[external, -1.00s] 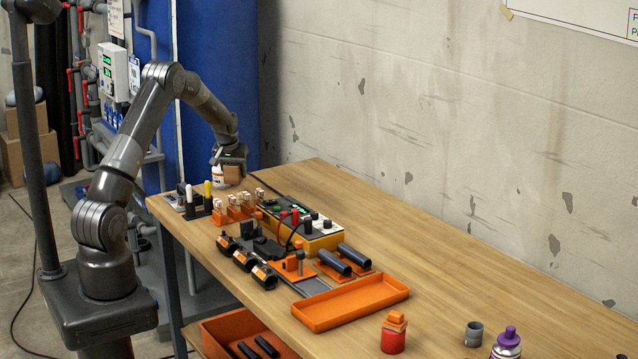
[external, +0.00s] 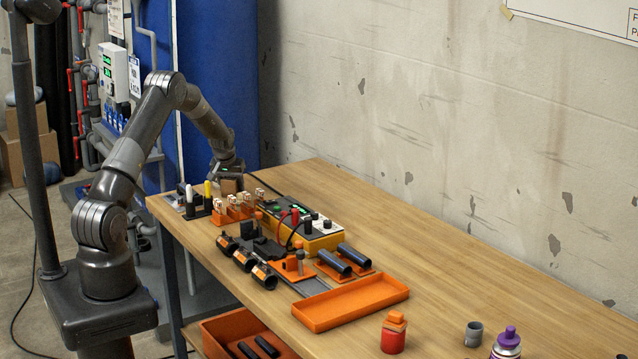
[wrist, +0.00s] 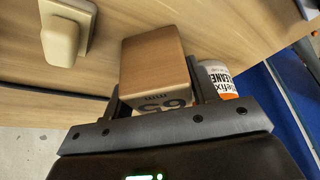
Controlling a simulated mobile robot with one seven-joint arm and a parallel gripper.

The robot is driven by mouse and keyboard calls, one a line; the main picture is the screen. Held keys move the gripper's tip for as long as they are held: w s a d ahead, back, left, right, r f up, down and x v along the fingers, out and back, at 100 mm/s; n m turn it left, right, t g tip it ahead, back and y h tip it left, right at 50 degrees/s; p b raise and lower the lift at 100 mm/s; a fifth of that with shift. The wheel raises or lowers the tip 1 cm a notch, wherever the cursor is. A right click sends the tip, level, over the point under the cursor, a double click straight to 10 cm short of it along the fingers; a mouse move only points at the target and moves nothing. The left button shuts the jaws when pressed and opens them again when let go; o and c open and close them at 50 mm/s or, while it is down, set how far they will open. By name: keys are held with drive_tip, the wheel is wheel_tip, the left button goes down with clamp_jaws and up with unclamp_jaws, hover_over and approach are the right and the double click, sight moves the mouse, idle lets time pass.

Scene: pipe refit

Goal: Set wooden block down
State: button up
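The wooden block (external: 229,186) is a small brown cube at the far left end of the workbench (external: 480,260). In the wrist view the block (wrist: 155,65) sits between the two fingers of my gripper (wrist: 155,92), with dark printed marks on its near face. The fingers are closed on its sides. In the external view my gripper (external: 228,172) points down from above, with the block low, close to the bench top. I cannot tell whether the block touches the wood.
A white and orange cleaner bottle (wrist: 216,76) stands right beside the right finger. Orange clips (external: 238,208), upright markers (external: 198,200) and a yellow meter box (external: 310,232) crowd the near side. An orange tray (external: 350,302) lies farther along. The bench along the wall is clear.

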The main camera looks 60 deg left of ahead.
drive_tip(key=o, duration=0.4)
drive_tip(key=v, duration=1.2)
drive_tip(key=shift+r, duration=0.15)
